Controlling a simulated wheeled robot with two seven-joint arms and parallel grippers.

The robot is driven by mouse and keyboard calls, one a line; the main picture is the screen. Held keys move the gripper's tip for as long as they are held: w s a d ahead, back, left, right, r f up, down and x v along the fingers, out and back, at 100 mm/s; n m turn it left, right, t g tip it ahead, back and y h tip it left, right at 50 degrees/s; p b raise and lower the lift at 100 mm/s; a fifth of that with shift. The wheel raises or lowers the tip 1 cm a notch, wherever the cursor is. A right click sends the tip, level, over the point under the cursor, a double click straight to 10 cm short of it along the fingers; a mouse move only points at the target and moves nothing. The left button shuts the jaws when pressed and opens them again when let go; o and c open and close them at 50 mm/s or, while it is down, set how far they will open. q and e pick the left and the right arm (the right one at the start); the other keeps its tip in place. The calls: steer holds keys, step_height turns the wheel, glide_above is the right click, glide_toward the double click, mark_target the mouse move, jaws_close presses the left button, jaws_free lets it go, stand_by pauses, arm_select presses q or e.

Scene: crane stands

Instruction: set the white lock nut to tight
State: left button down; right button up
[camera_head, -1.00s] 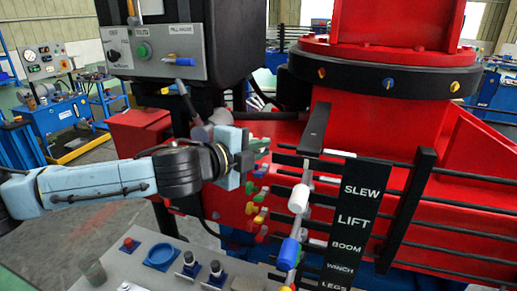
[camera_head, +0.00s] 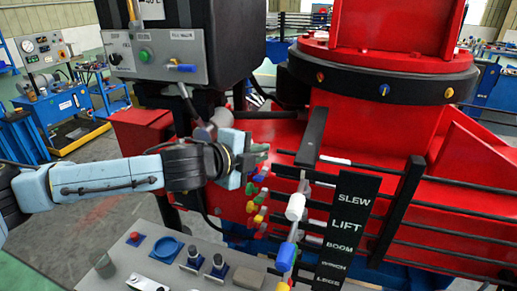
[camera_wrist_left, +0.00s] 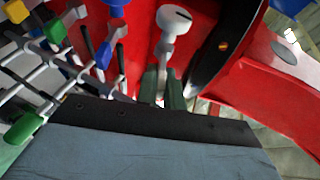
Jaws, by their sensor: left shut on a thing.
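My left gripper (camera_head: 262,158) is at the black rails beside the red crane, left of the black lever. In the left wrist view its two dark green fingers (camera_wrist_left: 162,88) are closed around a small pale piece, taken as the white lock nut (camera_wrist_left: 160,99); it is mostly hidden by the fingers. A white-capped grey stem (camera_wrist_left: 173,18) stands just beyond the fingertips. In the head view a white lever knob (camera_head: 295,207) sits below and right of the gripper, apart from it. My right gripper is not in view.
A black label board (camera_head: 345,225) and rails stand right of the gripper. Below it are several coloured knobs (camera_head: 256,208) and a blue lever knob (camera_head: 286,257). A grey control panel (camera_head: 130,250) is in front. A grey-black control box (camera_head: 180,45) stands at upper left.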

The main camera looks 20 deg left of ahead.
arm_select(q)
steer(key=c, duration=1.5)
jaws_free()
steer(key=shift+s, duration=0.1)
steer(key=v, duration=1.3)
steer(key=shift+s+r+b, duration=0.1)
steer(key=shift+r+b, duration=0.1)
steer(key=shift+b, duration=0.1)
